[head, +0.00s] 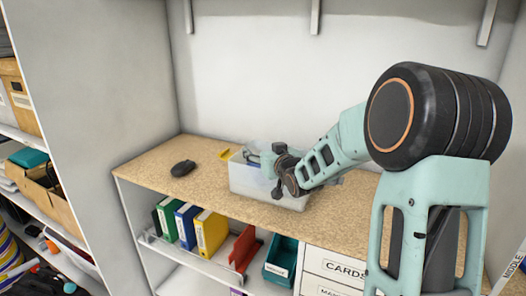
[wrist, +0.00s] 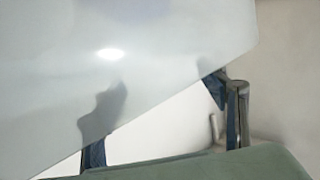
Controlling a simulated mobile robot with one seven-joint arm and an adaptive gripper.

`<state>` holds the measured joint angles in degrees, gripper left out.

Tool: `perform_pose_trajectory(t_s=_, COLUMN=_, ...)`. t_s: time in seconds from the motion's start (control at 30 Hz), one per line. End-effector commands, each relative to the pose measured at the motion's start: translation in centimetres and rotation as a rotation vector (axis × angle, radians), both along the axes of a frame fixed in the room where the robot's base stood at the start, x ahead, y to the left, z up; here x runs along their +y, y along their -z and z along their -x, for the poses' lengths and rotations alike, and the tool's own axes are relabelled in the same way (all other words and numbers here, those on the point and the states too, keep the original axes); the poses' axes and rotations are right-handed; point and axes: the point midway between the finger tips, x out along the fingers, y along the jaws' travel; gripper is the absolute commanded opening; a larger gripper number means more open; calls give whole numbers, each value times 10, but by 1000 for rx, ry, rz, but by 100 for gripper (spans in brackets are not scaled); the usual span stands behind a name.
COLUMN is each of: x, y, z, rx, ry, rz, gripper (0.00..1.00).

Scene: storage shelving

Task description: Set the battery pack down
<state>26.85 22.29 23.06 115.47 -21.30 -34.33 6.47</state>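I cannot make out the battery pack for certain in either view. In the head view my gripper (head: 280,178) is at the pale, see-through bin (head: 250,183) on the wood-topped counter, and its fingertips are hard to see there. In the wrist view two dark blue finger parts of my gripper (wrist: 165,125) stand well apart. A large pale, glossy sheet or wall covers much of the view between and in front of them. Whether anything is held behind it is hidden. A grey-green surface fills the bottom edge, and I cannot tell what it is.
A dark rounded item (head: 183,168) and a small yellow item (head: 224,154) lie left of the bin on the counter (head: 155,165). Binders (head: 211,232) and a teal bin (head: 281,258) stand below. Drawers (head: 335,268) are at right. The counter's left end is mostly clear.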

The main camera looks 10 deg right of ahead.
Motion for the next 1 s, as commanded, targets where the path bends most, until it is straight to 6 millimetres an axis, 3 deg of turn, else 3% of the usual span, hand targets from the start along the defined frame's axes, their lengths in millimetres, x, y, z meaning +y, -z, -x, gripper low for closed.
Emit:
perform_pose_trajectory(t_s=0.2, x=0, y=-2, z=0, rx=0, ry=0, rz=0, gripper=66)
perform_pose_trajectory(t_s=0.4, x=-1, y=-18, z=2, rx=0, ry=1, rz=-1, gripper=66)
perform_pose_trajectory(t_s=0.8, x=-13, y=-30, z=79, rx=-1, ry=1, rz=3, gripper=66)
perform_pose_trajectory(t_s=1.0, x=-17, y=-34, z=105, rx=1, ry=2, rz=2, gripper=66)
